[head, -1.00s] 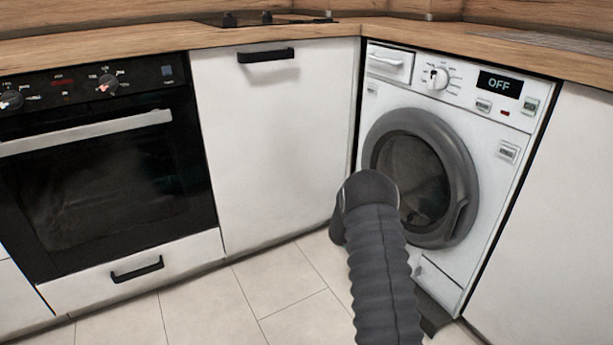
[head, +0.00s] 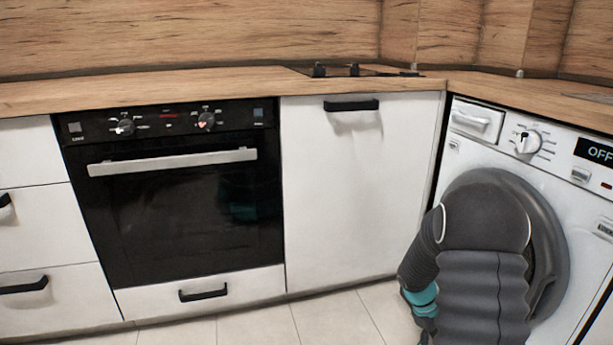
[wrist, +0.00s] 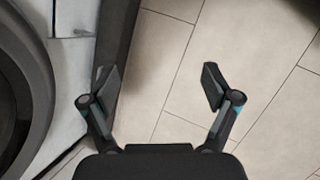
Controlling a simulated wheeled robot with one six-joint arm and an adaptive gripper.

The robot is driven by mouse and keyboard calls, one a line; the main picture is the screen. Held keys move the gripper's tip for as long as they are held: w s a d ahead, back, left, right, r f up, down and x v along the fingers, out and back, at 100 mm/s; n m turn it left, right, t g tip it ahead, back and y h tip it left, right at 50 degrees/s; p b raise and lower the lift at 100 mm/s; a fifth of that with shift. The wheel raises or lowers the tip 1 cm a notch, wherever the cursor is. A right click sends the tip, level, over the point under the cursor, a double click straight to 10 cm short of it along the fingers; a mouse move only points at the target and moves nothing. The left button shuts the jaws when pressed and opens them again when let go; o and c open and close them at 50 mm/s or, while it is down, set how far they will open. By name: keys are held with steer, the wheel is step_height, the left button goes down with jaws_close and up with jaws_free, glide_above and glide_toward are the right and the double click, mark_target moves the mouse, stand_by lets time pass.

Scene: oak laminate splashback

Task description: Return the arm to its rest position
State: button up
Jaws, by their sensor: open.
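My gripper (wrist: 159,85) is open and empty in the wrist view, its two dark fingers spread apart above the tiled floor. My grey ribbed arm (head: 485,245) shows at the lower right of the head view, bent downward in front of the washing machine (head: 470,145). A teal and dark part of my arm's end shows below the bend, and the fingertips are hidden there. The washing machine's dark round door rim (wrist: 40,75) is at the left of the wrist view, beside my left finger.
A black oven (head: 190,210) with a silver handle stands left, then a white cabinet (head: 345,200) with a black handle. An oak worktop (head: 230,82) runs above them, with a dark hob (head: 360,70) on it. Pale floor tiles (head: 320,315) lie clear in front.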

steer(key=s+a+r+m+t+y+p, duration=0.1)
steer(key=s+a+r, duration=0.5)
steer(key=r, duration=0.6)
steer(key=s+a+r+m+t+y+p, duration=0.2)
steer(key=s+a+r, duration=0.4)
steer(key=s+r, duration=0.3)
steer(key=s+a+r+m+t+y+p, duration=0.2)
steer(key=s+r, duration=0.6)
steer(key=r, duration=0.7)
steer(key=a+m+t+p, duration=0.1)
steer(key=a+t+p, duration=0.1)
steer(key=a+p, duration=0.1)
steer(key=shift+a+r+m+t, duration=0.3)
steer(key=shift+a+r+t, duration=0.1)
steer(key=shift+a, duration=0.45)
